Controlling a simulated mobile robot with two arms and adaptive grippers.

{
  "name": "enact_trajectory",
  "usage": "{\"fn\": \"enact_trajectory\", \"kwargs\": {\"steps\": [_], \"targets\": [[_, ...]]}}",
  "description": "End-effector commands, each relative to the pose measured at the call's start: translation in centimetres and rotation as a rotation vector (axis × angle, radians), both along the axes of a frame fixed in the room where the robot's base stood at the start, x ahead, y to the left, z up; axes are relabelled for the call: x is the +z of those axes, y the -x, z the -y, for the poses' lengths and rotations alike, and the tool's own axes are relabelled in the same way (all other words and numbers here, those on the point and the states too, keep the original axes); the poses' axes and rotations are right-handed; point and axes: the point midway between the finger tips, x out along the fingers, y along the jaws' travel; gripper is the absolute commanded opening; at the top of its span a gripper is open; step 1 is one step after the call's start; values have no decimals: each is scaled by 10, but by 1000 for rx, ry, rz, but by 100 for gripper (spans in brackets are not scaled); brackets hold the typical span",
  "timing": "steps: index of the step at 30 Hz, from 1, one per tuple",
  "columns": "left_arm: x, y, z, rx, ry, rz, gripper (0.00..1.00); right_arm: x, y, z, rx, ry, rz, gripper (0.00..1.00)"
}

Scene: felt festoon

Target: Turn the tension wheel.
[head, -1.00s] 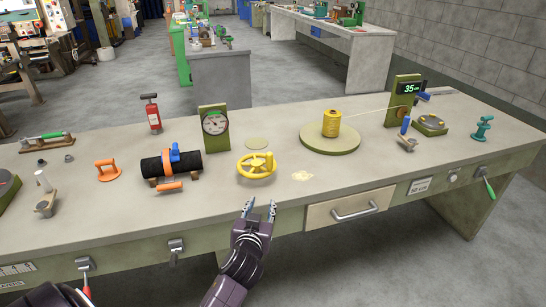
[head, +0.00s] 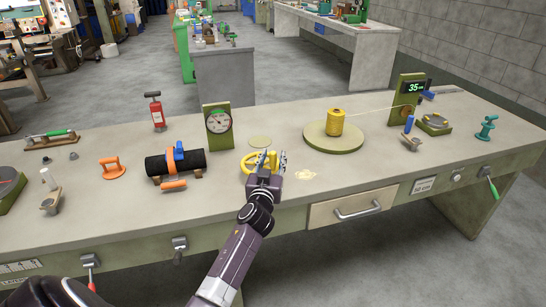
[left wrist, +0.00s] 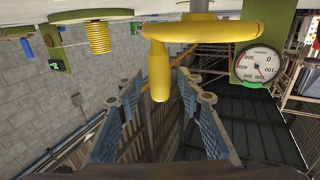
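The yellow tension wheel (head: 249,161) lies flat on the bench top, partly hidden behind my left gripper (head: 269,159) in the head view. In the left wrist view, which is upside down, the wheel's rim (left wrist: 205,31) and its peg handle (left wrist: 160,72) are close ahead. The fingers of my left gripper (left wrist: 158,92) are spread apart, with the handle showing between their tips. I see no grip on it, and cannot tell whether they touch. A round dial gauge (head: 218,122) on a green plate stands behind the wheel, also in the left wrist view (left wrist: 258,65). My right gripper is not in view.
A black roll with an orange and blue clamp (head: 176,163) lies left of the wheel. A yellow spool (head: 335,123) stands on a round green plate to the right, its thread running to a display reading 35 (head: 413,88). A drawer (head: 350,206) is in the bench front.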

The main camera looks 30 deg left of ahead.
Motion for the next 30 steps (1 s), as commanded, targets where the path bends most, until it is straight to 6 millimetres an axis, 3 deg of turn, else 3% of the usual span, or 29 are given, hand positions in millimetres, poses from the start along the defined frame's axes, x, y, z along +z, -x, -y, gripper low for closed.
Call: {"fn": "enact_trajectory", "kwargs": {"steps": [9,19,30], "targets": [[0,-3,-1,0,-1,0,34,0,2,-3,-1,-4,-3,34],[0,-3,-1,0,0,-1,0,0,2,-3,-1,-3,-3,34],[0,-2,-1,-3,0,-2,0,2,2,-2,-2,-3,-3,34]]}}
